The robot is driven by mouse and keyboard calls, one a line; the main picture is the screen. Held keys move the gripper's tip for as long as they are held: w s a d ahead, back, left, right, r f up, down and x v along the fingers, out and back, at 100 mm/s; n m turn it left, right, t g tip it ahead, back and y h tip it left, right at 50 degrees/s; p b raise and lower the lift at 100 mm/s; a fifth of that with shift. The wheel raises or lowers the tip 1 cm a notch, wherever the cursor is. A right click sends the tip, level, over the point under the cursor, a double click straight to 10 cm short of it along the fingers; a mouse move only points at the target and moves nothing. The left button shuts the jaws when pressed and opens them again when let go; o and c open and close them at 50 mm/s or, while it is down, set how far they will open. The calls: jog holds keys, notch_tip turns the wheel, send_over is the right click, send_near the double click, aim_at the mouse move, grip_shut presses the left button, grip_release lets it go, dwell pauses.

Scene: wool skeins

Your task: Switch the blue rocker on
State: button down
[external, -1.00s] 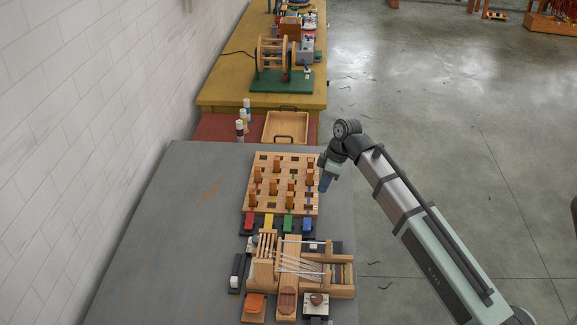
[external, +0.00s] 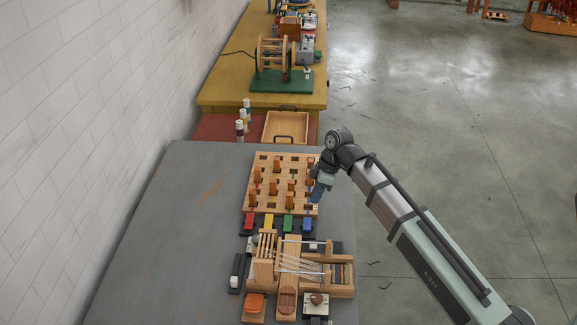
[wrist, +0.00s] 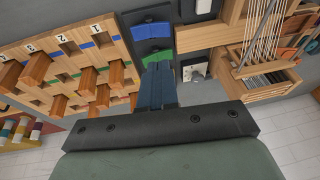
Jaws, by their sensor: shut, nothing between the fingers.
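The blue rocker (external: 307,223) is at the right end of a row of coloured rockers, just below the pegboard in the external view. It also shows in the wrist view (wrist: 152,29), above my fingertips, with the green rocker (wrist: 157,57) nearer to them. I cannot tell which side of the blue rocker is pressed. My gripper (external: 315,200) is shut and empty, with its fingers pointing down over the board's right edge, a little beyond the blue rocker. In the wrist view my closed fingers (wrist: 158,68) overlap the edge of the green rocker; contact does not show.
The wooden pegboard (external: 262,206) with upright pegs stands beside my fingers. The red rocker (external: 249,222) and yellow rocker (external: 268,221) are left in the row. A wooden loom device (external: 342,291) lies below the row. The grey table (external: 170,240) is clear at left.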

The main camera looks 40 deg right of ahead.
send_over(307, 228)
jog(key=d, duration=0.2)
jog(key=x, duration=0.2)
jog(key=d+x, duration=0.1)
jog(key=x, duration=0.4)
jog(key=shift+s+d+f, duration=0.2)
jog(key=shift+d+f, duration=0.05)
jog(key=shift+s+a+f, duration=0.1)
jog(key=shift+f, duration=0.45)
jog(key=shift+s+a+f, duration=0.1)
jog(key=shift+a+f, duration=0.05)
jog(key=shift+f, duration=0.35)
jog(key=shift+s+a+f+t+h, duration=0.25)
jog(key=shift+s+f+t+h, duration=0.05)
jog(key=shift+s+f, duration=0.05)
jog(key=shift+w+f, duration=0.1)
jog(key=shift+w+d, duration=0.1)
jog(key=shift+w, duration=0.05)
